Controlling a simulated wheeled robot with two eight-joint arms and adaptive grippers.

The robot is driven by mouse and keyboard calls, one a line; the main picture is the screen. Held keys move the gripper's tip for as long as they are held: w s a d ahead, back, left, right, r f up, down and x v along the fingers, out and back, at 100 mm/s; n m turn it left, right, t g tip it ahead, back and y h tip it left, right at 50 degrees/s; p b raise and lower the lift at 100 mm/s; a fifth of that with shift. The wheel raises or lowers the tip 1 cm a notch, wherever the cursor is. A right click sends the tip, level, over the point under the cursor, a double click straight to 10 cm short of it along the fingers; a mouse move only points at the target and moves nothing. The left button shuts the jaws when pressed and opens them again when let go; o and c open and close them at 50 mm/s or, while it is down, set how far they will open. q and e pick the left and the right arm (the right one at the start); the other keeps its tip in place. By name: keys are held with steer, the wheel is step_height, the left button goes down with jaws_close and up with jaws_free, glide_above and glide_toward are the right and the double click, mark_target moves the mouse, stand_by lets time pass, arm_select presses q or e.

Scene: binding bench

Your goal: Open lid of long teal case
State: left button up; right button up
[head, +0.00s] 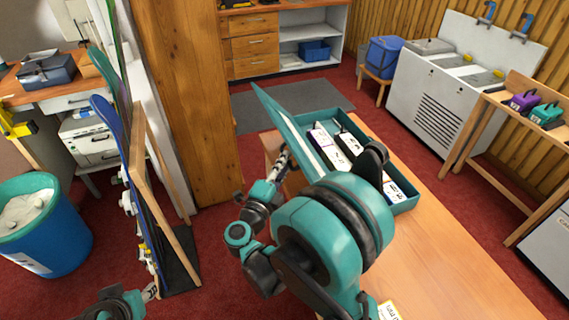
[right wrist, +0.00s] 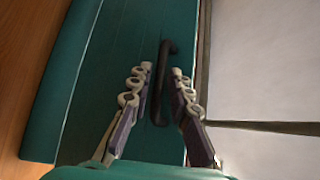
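The long teal case (head: 405,204) sits on the wooden table with its lid (head: 296,125) raised and steeply tilted on the left side. White boxes with dark markings (head: 335,145) lie inside it. My right gripper (head: 284,152) is by the outer face of the lid; my arm hides part of the case. In the right wrist view, my gripper's fingers (right wrist: 162,70) are apart on either side of a dark handle (right wrist: 160,95) on the teal lid (right wrist: 100,75), with a gap showing. My left gripper (head: 151,291) is at the lower left, too small to read.
Snowboards on a rack (head: 150,170) and a blue bin (head: 45,235) stand at left. A side shelf (head: 500,100) holds small purple and teal items.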

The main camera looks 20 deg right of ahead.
mark_target(300, 154)
jaws_close()
steer(key=shift+r, duration=0.1)
steer(key=d+r+m+y+p, duration=0.1)
steer(key=d+r+p, duration=0.1)
steer(key=p, duration=0.1)
steer(key=d+r+m+g+p, duration=0.1)
steer(key=d+r+p, duration=0.1)
steer(key=p, duration=0.2)
steer(key=shift+s+d+r+g+y, duration=0.2)
steer(key=shift+d+r+g+y, duration=0.1)
steer(key=shift+r+y, duration=0.1)
steer(key=d, duration=0.1)
steer(key=d+r+p, duration=0.1)
steer(key=d+m+p, duration=0.1)
steer(key=shift+d+r+y, duration=0.25)
steer(key=shift+y, duration=0.05)
steer(key=shift+d+r, duration=0.1)
steer(key=shift+d, duration=0.25)
